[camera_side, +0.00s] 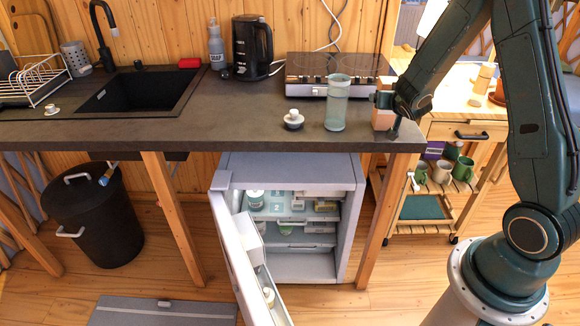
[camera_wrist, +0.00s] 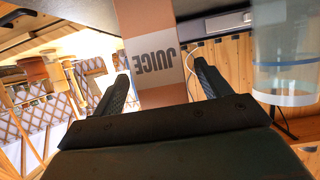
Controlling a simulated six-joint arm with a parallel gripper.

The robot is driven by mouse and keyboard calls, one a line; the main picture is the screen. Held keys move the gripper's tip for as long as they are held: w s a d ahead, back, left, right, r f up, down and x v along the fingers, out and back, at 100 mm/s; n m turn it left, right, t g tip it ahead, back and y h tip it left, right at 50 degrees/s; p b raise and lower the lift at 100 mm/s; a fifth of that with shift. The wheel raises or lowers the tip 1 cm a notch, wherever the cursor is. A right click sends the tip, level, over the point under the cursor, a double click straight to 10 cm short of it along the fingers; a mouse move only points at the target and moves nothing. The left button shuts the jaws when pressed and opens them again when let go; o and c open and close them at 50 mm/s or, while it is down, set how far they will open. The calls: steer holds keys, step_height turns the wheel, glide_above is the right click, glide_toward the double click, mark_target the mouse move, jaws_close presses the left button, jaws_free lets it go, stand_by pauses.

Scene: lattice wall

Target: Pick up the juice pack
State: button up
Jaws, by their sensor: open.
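The juice pack (camera_side: 384,115) is a small orange and pale carton standing on the dark counter near its right end. In the wrist view the juice pack (camera_wrist: 157,55) shows upside-down "JUICE" lettering and lies between my fingers. My gripper (camera_side: 392,112) is at the right side of the pack in the side view and partly overlaps it. In the wrist view my gripper (camera_wrist: 160,88) is open, with one dark finger on each side of the pack and gaps showing between them.
A clear tumbler (camera_side: 338,103) stands just left of the pack, and a small white-lidded jar (camera_side: 293,120) is farther left. A hob (camera_side: 338,68) lies behind. The counter's front edge (camera_side: 250,146) is close. An open fridge (camera_side: 288,200) is below.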

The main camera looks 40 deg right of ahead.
steer(key=shift+x, duration=1.55)
steer(key=shift+r, duration=0.1)
steer(key=c, duration=1.3)
steer(key=shift+r, duration=0.1)
step_height(320, 180, up, 20)
steer(key=shift+f, duration=0.1)
